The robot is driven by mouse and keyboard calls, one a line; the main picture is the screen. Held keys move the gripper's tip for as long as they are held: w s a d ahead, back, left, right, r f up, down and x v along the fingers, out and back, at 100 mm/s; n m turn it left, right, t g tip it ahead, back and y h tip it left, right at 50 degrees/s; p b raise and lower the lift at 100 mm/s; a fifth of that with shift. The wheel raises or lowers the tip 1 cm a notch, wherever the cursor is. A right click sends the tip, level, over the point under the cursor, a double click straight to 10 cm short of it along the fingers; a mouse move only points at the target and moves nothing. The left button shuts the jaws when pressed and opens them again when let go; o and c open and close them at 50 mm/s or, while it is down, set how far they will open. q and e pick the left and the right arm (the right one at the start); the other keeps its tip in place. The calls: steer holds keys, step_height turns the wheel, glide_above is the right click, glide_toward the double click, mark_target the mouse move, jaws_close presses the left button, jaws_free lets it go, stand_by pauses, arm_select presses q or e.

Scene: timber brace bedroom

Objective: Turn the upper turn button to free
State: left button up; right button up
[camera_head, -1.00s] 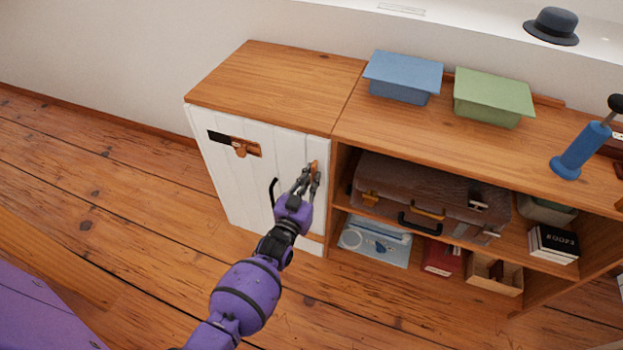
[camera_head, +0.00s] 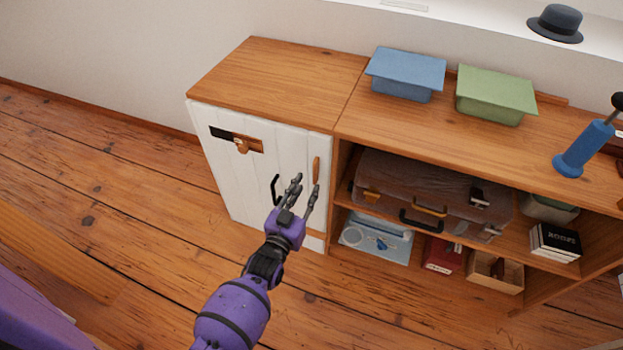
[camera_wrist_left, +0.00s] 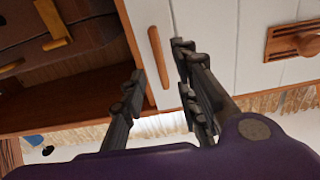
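The upper turn button (camera_head: 316,170) is a slim orange-brown wooden bar near the right edge of the white cabinet front (camera_head: 260,175). It stands roughly upright, along the white boards. It also shows in the left wrist view (camera_wrist_left: 159,57), beside a vertical seam. My left gripper (camera_head: 305,187) is open and empty, just below and in front of the button, its fingers apart from it. The left wrist view shows the open fingers (camera_wrist_left: 160,75) with a gap between them. My right gripper is not in view.
A black handle (camera_head: 275,188) sits left of my gripper, close to it. A wooden latch piece with a knob (camera_head: 242,146) is at the upper left of the front. Right of it, open shelves hold a brown suitcase (camera_head: 430,190).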

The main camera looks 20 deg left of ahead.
arm_select(q)
steer(key=s, duration=0.6)
steer(key=shift+s, duration=0.15)
